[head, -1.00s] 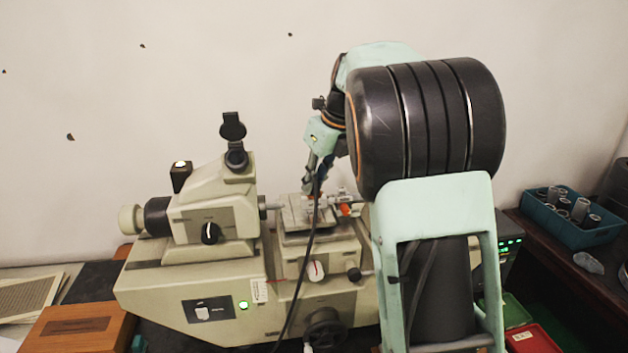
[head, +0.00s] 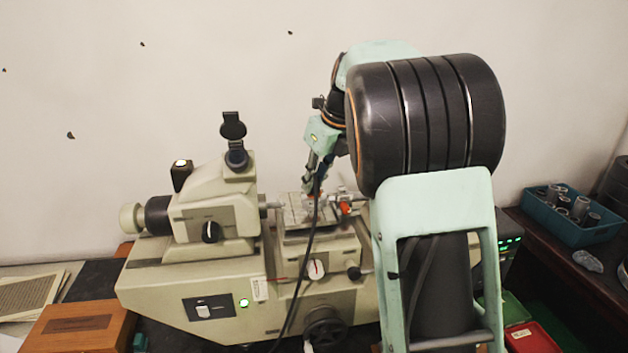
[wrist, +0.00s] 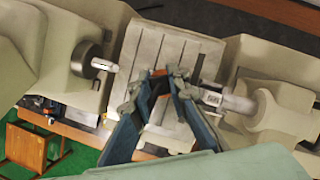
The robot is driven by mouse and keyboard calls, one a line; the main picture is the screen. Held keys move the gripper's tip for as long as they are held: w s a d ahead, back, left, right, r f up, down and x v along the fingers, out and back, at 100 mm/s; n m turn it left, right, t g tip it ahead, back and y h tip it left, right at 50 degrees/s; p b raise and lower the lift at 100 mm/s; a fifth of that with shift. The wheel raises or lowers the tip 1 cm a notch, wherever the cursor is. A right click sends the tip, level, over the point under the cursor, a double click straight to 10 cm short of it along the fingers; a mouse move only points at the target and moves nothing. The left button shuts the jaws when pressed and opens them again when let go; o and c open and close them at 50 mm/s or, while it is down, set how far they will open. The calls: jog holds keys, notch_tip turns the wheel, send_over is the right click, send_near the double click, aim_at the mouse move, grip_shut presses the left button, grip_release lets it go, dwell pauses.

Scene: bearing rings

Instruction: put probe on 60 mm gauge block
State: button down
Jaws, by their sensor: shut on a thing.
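A beige measuring machine (head: 215,285) stands against the wall. In the wrist view its left probe (wrist: 105,66) points inward over the slotted stage (wrist: 165,50), and its right probe (wrist: 228,101) faces it from the other side. My gripper (wrist: 160,84) is above the stage between the two probes, fingers pointing down. It is shut on a small piece, mostly hidden by the fingers; some orange-red (wrist: 159,72) shows at the tips. In the head view my gripper (head: 309,190) is low over the stage. I cannot make out a gauge block clearly, nor whether either probe touches anything.
An orange-red part (head: 346,208) sits at the stage's right. A dark cable hangs in front of the machine. A wooden box (head: 78,328) and papers (head: 35,294) lie at the left. A blue bin of metal cylinders (head: 570,230) and a red bin (head: 530,338) are at the right.

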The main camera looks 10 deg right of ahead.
jog(key=shift+f, duration=0.3)
dwell(0.5)
jog(key=c, duration=1.8)
grip_release()
jog(key=shift+o, duration=0.2)
jog(key=shift+r, duration=4.25)
jog(key=shift+f, duration=0.1)
